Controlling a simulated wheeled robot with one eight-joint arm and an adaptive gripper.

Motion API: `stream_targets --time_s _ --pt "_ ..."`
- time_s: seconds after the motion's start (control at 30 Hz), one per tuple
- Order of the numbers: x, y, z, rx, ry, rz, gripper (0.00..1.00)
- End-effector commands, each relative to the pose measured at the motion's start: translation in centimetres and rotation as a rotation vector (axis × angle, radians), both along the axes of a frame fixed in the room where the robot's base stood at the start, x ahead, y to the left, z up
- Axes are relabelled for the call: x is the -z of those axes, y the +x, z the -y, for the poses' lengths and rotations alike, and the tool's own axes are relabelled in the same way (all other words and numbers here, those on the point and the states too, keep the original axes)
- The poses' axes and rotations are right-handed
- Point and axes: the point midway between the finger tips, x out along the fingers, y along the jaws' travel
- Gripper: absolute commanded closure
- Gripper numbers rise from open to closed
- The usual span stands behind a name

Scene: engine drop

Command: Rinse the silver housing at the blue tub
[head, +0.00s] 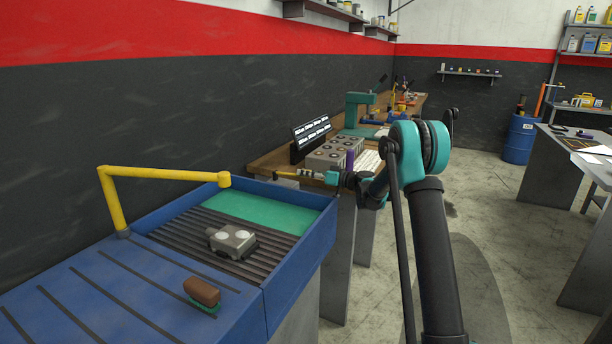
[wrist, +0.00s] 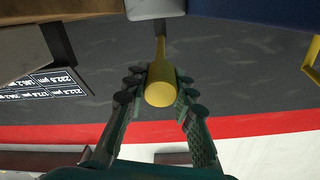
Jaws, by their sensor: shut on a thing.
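The silver housing (head: 232,240), a grey block with round pale faces on top, sits on the dark slatted rack in the blue tub (head: 300,262). A yellow spout (head: 165,174) arches over the tub's back left, its end above the back edge, not over the housing. My gripper (head: 318,176) is beyond the tub's far right corner, near the bench, well apart from the housing. It is shut on a yellow-handled tool (wrist: 160,88), which points left in the head view. A pale piece (wrist: 155,9) shows at its far end in the wrist view; I cannot tell what it is.
A brown brush (head: 202,291) lies on the tub's blue front ledge. A wooden bench (head: 272,160) along the wall holds a grey box with round dials (head: 335,150), a dark display (head: 311,136) and a green press (head: 357,108). Open floor lies right of my arm.

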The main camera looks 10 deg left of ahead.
Motion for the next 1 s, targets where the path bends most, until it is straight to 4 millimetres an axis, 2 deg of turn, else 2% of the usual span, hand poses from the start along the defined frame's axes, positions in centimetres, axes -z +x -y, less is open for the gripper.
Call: stream_targets --time_s 0.27,0.6,1.0 --pt "-2.5 0.1 -0.6 -0.001 -0.149 -0.052 1.0" --pt "-6.1 0.8 -2.4 -0.002 -0.406 -0.146 1.0" --pt "-8.4 1.6 -4.4 0.0 -0.607 -0.22 1.0"
